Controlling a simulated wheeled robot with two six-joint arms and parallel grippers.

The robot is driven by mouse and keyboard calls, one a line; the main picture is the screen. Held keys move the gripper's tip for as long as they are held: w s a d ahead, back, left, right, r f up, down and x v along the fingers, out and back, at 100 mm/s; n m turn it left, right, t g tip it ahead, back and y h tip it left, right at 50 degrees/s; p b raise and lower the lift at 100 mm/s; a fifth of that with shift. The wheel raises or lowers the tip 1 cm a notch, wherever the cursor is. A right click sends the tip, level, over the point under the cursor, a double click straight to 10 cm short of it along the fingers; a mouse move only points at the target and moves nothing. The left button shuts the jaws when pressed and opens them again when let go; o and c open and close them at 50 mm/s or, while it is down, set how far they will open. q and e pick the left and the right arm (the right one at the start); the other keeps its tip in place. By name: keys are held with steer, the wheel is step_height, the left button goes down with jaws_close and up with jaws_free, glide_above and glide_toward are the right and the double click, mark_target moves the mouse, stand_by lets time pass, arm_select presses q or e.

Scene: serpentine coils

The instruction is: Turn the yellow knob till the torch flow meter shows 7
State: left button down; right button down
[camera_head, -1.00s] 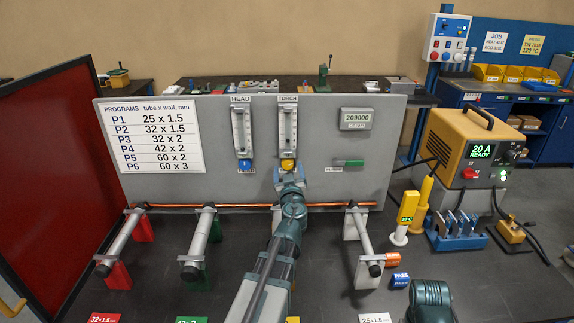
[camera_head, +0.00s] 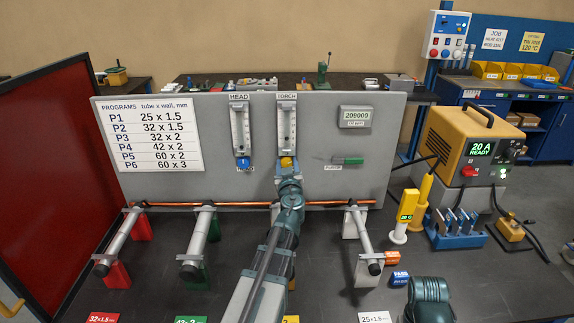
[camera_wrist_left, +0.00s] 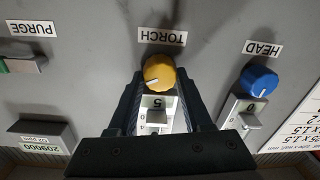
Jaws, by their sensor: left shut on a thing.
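The yellow knob (camera_head: 286,161) sits on the grey panel under the flow meter labelled TORCH (camera_head: 287,126). It also shows in the left wrist view (camera_wrist_left: 158,71), which sees the panel upside down, with a white pointer line on its face. My left gripper (camera_head: 288,169) reaches up from below and is shut on the knob, one finger on each side in the left wrist view (camera_wrist_left: 159,80). The meter's scale is partly hidden by the gripper in the wrist view.
The HEAD meter (camera_head: 239,127) with its blue knob (camera_head: 243,163) stands just left of the torch meter. A green PURGE switch (camera_head: 347,161) and a display reading 209000 (camera_head: 355,117) are to the right. A copper tube (camera_head: 170,204) runs below the panel.

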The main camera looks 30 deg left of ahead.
arm_select(q)
steer(key=shift+m, duration=2.9)
arm_select(e)
steer(key=shift+f, duration=0.25)
arm_select(q)
steer(key=shift+d, duration=0.1)
steer(key=shift+c, duration=1.6)
jaws_free()
